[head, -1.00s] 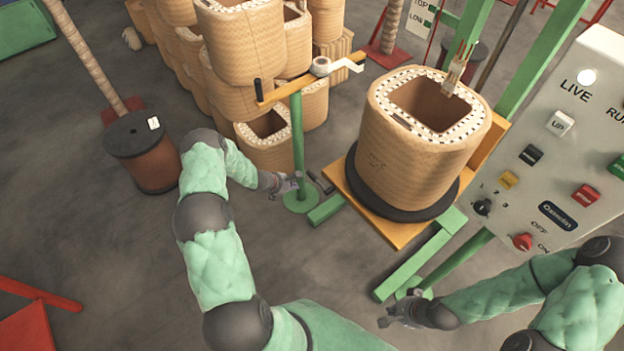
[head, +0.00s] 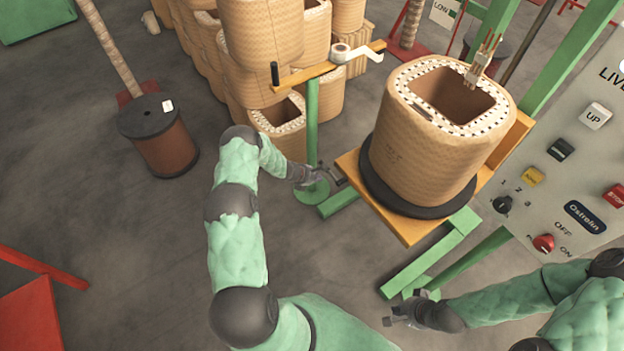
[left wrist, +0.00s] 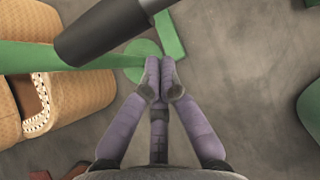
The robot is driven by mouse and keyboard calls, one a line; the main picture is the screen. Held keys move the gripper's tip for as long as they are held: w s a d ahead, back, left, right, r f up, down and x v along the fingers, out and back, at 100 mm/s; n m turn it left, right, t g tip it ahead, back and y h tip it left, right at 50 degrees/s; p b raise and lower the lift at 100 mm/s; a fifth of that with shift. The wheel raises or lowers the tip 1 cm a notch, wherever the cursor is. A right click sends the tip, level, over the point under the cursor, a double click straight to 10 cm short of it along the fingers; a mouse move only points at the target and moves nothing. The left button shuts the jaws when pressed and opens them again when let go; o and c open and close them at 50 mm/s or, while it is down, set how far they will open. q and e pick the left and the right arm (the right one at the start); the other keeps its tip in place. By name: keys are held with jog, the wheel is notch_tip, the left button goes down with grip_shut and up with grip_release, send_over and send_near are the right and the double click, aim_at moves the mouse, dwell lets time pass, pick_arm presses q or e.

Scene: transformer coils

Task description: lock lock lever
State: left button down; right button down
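The lock lever appears to be the short dark bar (head: 336,179) at the base of the coil stand, just right of the green post. In the left wrist view a thick dark cylinder (left wrist: 100,30), likely the same lever, lies past my fingertips and crosses the green post. My left gripper (head: 318,175) is beside the lever. Its fingertips (left wrist: 162,78) are together with nothing visible between them; contact with the lever cannot be made out. My right gripper (head: 402,306) looks open and empty, low at the front of the stand.
A wound coil (head: 430,150) stands on a black disc over an orange platform (head: 408,229). A green post (head: 312,125) carries an orange crank arm (head: 300,77). Stacked coils (head: 262,40) are behind. A control panel (head: 560,190) is at right.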

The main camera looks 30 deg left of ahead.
pick_arm(q)
jog(key=shift+w+d+r+b, duration=0.1)
jog(key=shift+w+r, duration=0.1)
jog(key=shift+r, duration=0.35)
jog(key=shift+w+d+r+b, duration=0.1)
jog(key=shift+w+r, duration=0.1)
jog(key=shift+r, duration=0.4)
jog(key=shift+w+d+r+b, duration=0.1)
jog(key=shift+w+r, duration=0.1)
jog(key=shift+r, duration=0.35)
pick_arm(e)
jog(key=shift+f, duration=0.45)
pick_arm(q)
jog(key=shift+a, duration=0.15)
pick_arm(e)
jog(key=shift+d, duration=0.1)
